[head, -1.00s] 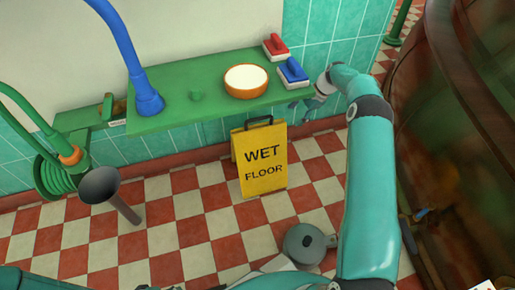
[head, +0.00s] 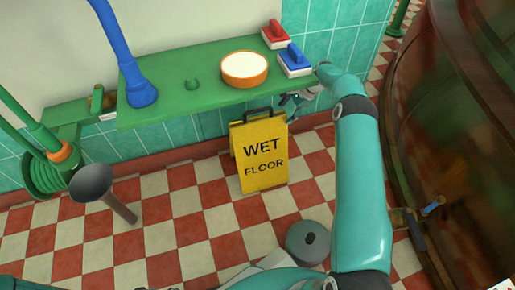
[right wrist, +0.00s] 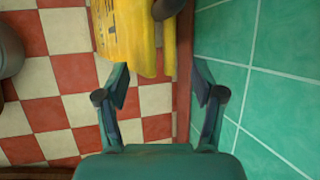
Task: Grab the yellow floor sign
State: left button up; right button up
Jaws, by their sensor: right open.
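The yellow floor sign (head: 262,160) reads "WET FLOOR" and stands upright on the checkered floor below the green shelf, with a dark handle (head: 258,117) on top. My right gripper (head: 292,101) is just right of the sign's top, under the shelf's front edge. In the right wrist view the fingers of my right gripper (right wrist: 162,82) are spread apart and empty. The sign (right wrist: 128,35) shows beyond the fingertips, toward the left finger, with part of its dark handle (right wrist: 168,8). My left gripper is not in view.
The green shelf (head: 190,105) above holds a round orange-rimmed tub (head: 244,68), a blue brush (head: 294,60) and a red brush (head: 275,35). A tiled wall (right wrist: 270,70) is close on the right. A large copper kettle (head: 460,130) stands at right. Floor before the sign is open.

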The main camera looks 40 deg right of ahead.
grip_shut()
jog(key=shift+r, duration=0.25)
dwell(0.4)
